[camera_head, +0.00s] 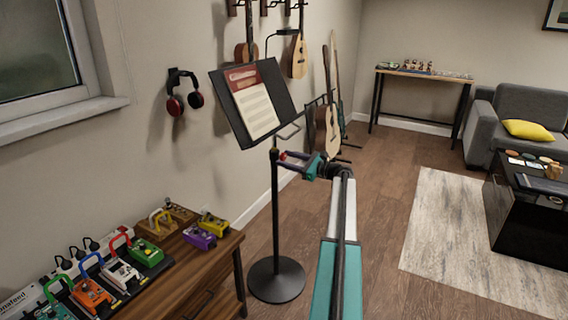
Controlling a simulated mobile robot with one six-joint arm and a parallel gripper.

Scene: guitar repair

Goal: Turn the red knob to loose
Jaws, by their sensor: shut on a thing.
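A black music stand (277,220) stands on a round base on the floor, with its tilted desk (256,104) holding sheet music. My gripper (287,161) reaches in from the right to the upper part of the stand's pole, just below the desk. A small red part, which I take as the red knob (283,156), shows at the gripper's fingertips beside the pole. The gripper is shut on it. The fingers hide most of the knob, and its turn position is too small to tell.
A wooden cabinet (188,288) with colourful effects pedals stands at the lower left. Guitars (327,130) hang and stand along the wall behind the stand. A pale rug (467,260) and a black coffee table (525,215) lie to the right. Wood floor between is clear.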

